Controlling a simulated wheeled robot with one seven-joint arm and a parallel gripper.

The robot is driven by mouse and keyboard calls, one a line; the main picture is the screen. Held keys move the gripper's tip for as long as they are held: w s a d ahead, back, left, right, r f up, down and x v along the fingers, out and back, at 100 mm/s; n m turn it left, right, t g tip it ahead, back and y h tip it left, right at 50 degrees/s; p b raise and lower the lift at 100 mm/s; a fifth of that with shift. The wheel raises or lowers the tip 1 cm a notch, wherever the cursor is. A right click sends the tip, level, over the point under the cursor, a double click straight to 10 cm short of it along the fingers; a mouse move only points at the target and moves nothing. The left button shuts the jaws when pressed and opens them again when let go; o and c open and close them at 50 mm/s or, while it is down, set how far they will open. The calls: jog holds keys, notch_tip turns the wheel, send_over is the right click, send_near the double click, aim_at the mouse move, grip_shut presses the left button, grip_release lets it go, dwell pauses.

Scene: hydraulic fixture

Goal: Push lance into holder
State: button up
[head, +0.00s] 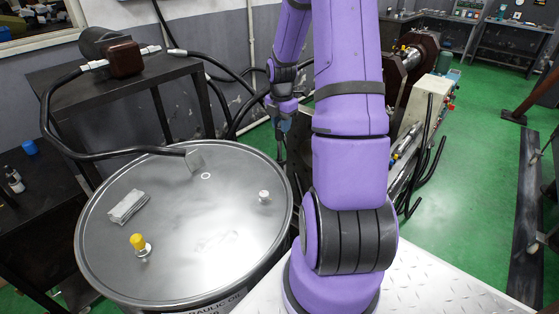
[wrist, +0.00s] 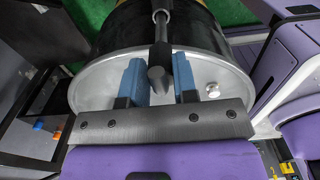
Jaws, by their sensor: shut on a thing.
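My gripper (head: 281,126) is beyond the drum's right rear rim in the head view, pointing down. In the wrist view its two blue fingers (wrist: 160,84) stand on either side of a dark rod with a blunt grey end, which I take to be the lance (wrist: 160,48). It is held between them over the drum's grey lid. The fingers hide part of the lid. In the head view the lance is too small and too close to the gripper to make out clearly. I cannot pick out the holder for certain in either view.
The oil drum (head: 228,238) carries a yellow-capped fitting (head: 138,242), a silver plug (head: 264,196) and a grey block (head: 127,206). A black hose (head: 110,152) reaches its lid from a dark table (head: 160,69). A machine with hoses (head: 425,95) stands behind my arm.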

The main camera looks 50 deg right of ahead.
notch_tip(320, 180, down, 9)
jog(key=shift+r, duration=0.15)
dwell(4.4)
jog(key=o, duration=1)
notch_tip(320, 180, up, 11)
jog(key=shift+f, duration=0.1)
